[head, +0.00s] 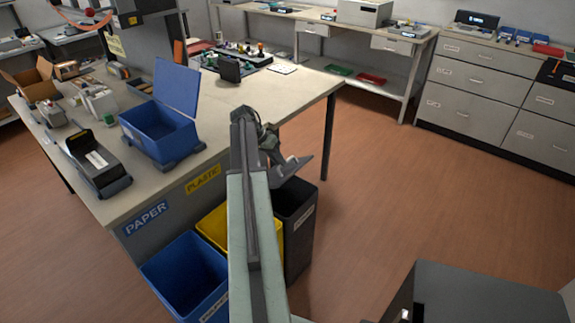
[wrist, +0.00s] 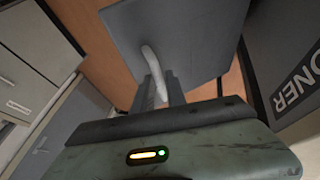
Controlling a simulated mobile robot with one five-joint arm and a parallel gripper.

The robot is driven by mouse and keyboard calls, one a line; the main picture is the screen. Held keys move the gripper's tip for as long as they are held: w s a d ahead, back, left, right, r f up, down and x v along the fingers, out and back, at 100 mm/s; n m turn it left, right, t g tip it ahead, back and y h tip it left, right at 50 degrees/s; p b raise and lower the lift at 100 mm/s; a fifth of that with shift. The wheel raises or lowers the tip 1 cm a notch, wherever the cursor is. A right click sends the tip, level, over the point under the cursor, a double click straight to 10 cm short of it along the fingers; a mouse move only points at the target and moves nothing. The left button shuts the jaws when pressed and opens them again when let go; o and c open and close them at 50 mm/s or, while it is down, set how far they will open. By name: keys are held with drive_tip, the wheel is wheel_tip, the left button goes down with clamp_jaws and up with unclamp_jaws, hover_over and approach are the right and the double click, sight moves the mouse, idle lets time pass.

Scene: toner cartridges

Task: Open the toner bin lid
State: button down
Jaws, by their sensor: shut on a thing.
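The dark toner bin (head: 300,228) stands on the floor by the table's end, right of the yellow bin, partly behind my arm. In the head view my gripper (head: 283,168) is over its top. A tilted grey piece there may be gripper or lid; I cannot tell which. In the wrist view a flat grey plate, which looks like the lid (wrist: 190,28), lies beyond my gripper (wrist: 160,88). A pale curved handle (wrist: 150,60) stands against it, and my gripper is shut on this handle. How far the lid is raised is unclear.
A yellow bin (head: 212,228) and a blue bin (head: 187,272) stand left of the toner bin, below the table (head: 262,95). A TONER sign (wrist: 297,86) is close at the right in the wrist view. Open floor (head: 400,190) lies to the right.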

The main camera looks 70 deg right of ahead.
drive_tip(key=w+d+r+p, duration=0.1)
drive_tip(key=w+d, duration=0.1)
drive_tip(key=w, duration=0.4)
drive_tip(key=w+d+r+p, duration=0.1)
drive_tip(key=w+d, duration=0.1)
drive_tip(key=w, duration=0.5)
drive_tip(key=shift+r+p, duration=0.3)
drive_tip(key=shift+r, duration=0.1)
drive_tip(key=shift+w+d, duration=0.1)
drive_tip(key=shift+w, duration=0.05)
drive_tip(key=c, duration=1.5)
unclamp_jaws()
drive_tip(key=shift+f, duration=0.1)
drive_tip(key=shift+o, duration=0.2)
drive_tip(key=shift+d, duration=0.1)
wheel_tip(320, 180, up, 4)
drive_tip(key=r+p, duration=0.1)
drive_tip(key=p, duration=0.4)
drive_tip(key=s+a, duration=0.8)
drive_tip(key=a, duration=0.6)
